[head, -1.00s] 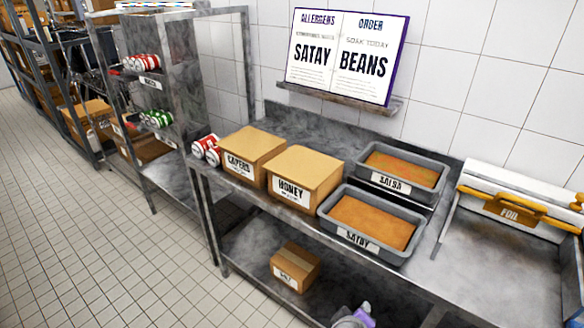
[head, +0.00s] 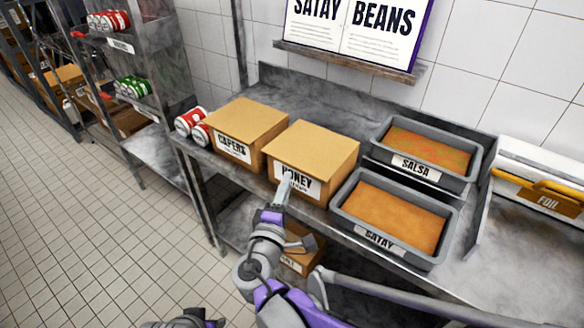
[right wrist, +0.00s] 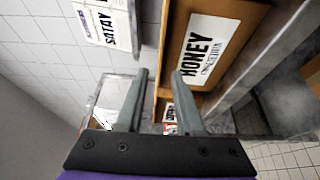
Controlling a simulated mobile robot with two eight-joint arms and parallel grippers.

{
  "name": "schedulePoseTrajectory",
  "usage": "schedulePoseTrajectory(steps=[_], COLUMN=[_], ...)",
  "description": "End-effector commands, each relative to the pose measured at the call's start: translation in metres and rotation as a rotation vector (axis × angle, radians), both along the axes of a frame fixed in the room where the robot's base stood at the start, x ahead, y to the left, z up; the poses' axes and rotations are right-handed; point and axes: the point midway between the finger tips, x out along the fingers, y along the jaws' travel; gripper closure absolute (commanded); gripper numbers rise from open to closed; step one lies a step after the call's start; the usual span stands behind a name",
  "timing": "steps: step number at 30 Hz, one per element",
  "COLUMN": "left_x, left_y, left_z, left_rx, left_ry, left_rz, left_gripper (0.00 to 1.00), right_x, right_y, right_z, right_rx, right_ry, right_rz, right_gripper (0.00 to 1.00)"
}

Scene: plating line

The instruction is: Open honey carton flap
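The honey carton (head: 312,150) is a brown box with a white HONEY label on its front, standing on the steel counter. Its top looks flat and closed. My right gripper (head: 284,190) is in front of the carton's front face and covers part of the label. In the right wrist view the two fingers of the right gripper (right wrist: 160,78) are apart with nothing held between them. The honey carton (right wrist: 232,15) shows there close beyond the fingertips; contact cannot be told. My left gripper does not show; only a grey and purple part of me is at the bottom edge.
The capers carton (head: 248,120) stands close left of the honey carton, with red cans (head: 190,120) beyond it. The satay tray (head: 440,240) and salsa tray (head: 462,185) are on the right. A brown box (head: 298,262) is on the lower shelf. A menu board (head: 385,35) hangs above.

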Motion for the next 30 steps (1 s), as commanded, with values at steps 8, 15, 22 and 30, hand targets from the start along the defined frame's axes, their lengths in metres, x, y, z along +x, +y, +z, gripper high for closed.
schedulePoseTrajectory(steps=[8,15,22,30], left_x=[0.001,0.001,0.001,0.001], left_y=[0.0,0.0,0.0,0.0], left_z=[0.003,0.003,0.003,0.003], left_rx=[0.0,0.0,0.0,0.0], left_ry=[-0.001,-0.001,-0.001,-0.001], left_rz=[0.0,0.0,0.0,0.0], left_gripper=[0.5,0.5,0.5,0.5], right_x=[0.046,0.058,0.058,0.058], right_y=[-0.012,-0.015,-0.014,-0.014], right_z=[0.0,0.0,0.0,0.0], right_rx=[0.001,0.001,0.001,0.001], right_ry=[0.001,0.002,0.002,0.002], right_rz=[-0.002,0.0,0.0,0.0], right_gripper=[0.64,0.64,0.66,1.0])
